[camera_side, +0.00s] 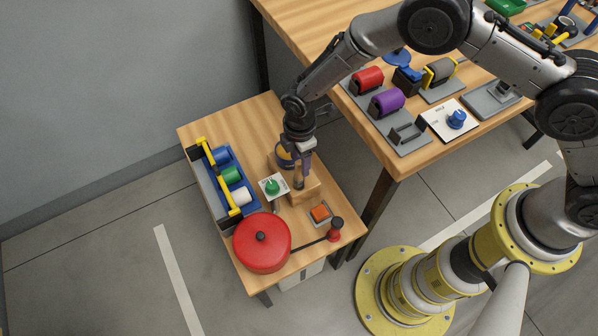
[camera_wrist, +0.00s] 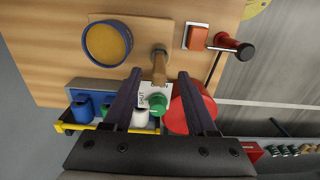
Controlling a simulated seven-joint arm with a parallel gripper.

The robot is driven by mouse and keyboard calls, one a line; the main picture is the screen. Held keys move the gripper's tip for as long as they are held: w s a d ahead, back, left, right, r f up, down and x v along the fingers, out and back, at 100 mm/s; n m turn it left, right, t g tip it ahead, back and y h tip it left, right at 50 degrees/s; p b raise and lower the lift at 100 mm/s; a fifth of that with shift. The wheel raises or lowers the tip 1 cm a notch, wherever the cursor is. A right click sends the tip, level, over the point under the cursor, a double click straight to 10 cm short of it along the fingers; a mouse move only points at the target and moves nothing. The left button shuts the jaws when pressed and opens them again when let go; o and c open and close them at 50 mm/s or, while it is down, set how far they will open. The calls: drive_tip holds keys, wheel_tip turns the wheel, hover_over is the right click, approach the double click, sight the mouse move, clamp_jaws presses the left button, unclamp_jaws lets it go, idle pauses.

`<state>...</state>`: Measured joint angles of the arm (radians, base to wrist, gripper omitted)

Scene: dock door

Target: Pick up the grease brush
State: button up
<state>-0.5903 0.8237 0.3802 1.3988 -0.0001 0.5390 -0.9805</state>
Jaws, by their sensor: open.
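What looks like the grease brush shows as a short brown wooden handle (camera_wrist: 159,68) standing up from a wooden block (camera_wrist: 148,28) on the small table. In the side view the handle (camera_side: 299,182) shows just below my gripper (camera_side: 302,168); its bristle end is hidden. My gripper (camera_wrist: 159,74) is open. In the wrist view its two dark fingers lie to the left and right of the handle, with gaps on both sides. I cannot tell how far the fingertips reach down along it.
A blue tub with yellow contents (camera_wrist: 107,42) stands beside the block. A green knob on a white plate (camera_side: 272,187), a red round lid (camera_side: 262,243), an orange button (camera_side: 320,213), a red-based lever (camera_side: 335,230) and a rack of coloured rolls (camera_side: 228,175) surround it closely.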

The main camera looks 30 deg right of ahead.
sight(299, 168)
wheel_tip(299, 168, down, 4)
drive_tip(key=shift+f, duration=0.15)
clamp_jaws()
idle(0.3)
